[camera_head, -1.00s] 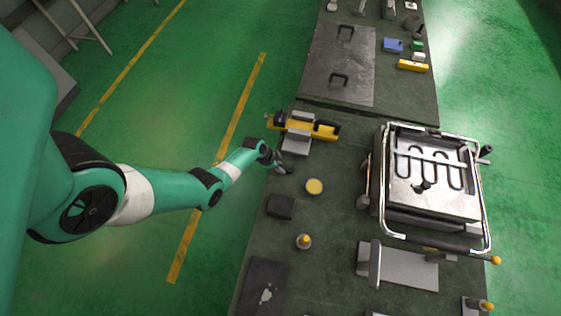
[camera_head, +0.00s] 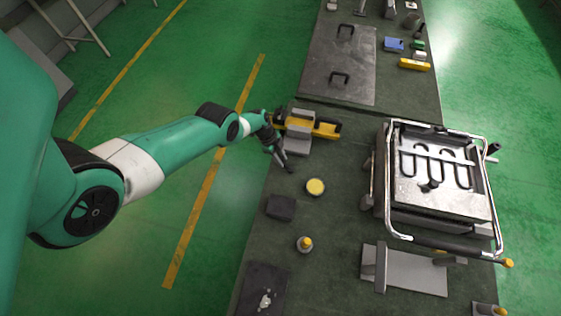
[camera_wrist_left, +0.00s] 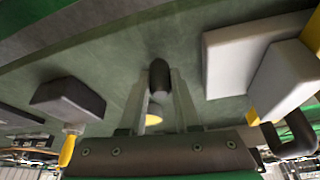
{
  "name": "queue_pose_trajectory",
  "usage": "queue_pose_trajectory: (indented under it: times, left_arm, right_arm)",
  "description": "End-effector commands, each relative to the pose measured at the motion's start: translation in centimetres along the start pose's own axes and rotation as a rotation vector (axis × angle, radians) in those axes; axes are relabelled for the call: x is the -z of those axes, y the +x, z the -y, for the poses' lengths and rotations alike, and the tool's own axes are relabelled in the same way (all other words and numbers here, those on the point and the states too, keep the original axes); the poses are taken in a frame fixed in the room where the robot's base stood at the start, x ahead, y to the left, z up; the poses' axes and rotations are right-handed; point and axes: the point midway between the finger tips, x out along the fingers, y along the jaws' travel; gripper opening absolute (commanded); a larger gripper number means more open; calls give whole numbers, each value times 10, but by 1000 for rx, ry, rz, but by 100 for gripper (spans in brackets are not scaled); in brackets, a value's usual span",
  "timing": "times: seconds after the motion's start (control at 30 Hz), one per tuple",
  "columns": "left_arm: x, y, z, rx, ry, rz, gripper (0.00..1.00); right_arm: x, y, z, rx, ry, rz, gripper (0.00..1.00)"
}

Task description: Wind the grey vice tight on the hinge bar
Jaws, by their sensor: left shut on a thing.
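The vice (camera_head: 297,145) has grey blocks on both sides of a yellow bar (camera_head: 322,129), which looks like the hinge bar. It lies near the table's left edge in the head view. In the left wrist view, grey blocks (camera_wrist_left: 232,60) and a dark bent handle (camera_wrist_left: 293,137) show at the right. My left gripper (camera_head: 283,158) is just left of the vice's near block; whether they touch is unclear. Its fingers are shut on a dark rounded piece (camera_wrist_left: 159,76). I cannot tell whether that piece belongs to the vice. My right gripper is not in view.
A round yellow-topped piece (camera_head: 315,187), a dark block (camera_head: 280,208) and a yellow-knobbed piece (camera_head: 305,244) stand nearer on the table. A tray-like frame with heating loops (camera_head: 440,172) stands at the right. A metal plate with handles (camera_head: 338,62) lies farther back.

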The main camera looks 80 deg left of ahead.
Motion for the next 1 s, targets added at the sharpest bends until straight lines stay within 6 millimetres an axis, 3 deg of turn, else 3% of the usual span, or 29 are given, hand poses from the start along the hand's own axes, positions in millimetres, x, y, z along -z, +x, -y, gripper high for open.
queue_pose_trajectory:
  times: [0.53,0.57,0.7,1.0]
  left_arm:
    - [0,0,0,-11,29,2,0]
    - [0,0,0,-11,29,2,34]
    - [0,0,0,-11,28,1,60]
    - [0,-1,1,-10,26,1,61]
  right_arm:
    - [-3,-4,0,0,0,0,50]
    - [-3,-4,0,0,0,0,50]
    - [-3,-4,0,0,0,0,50]
    - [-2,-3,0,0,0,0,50]
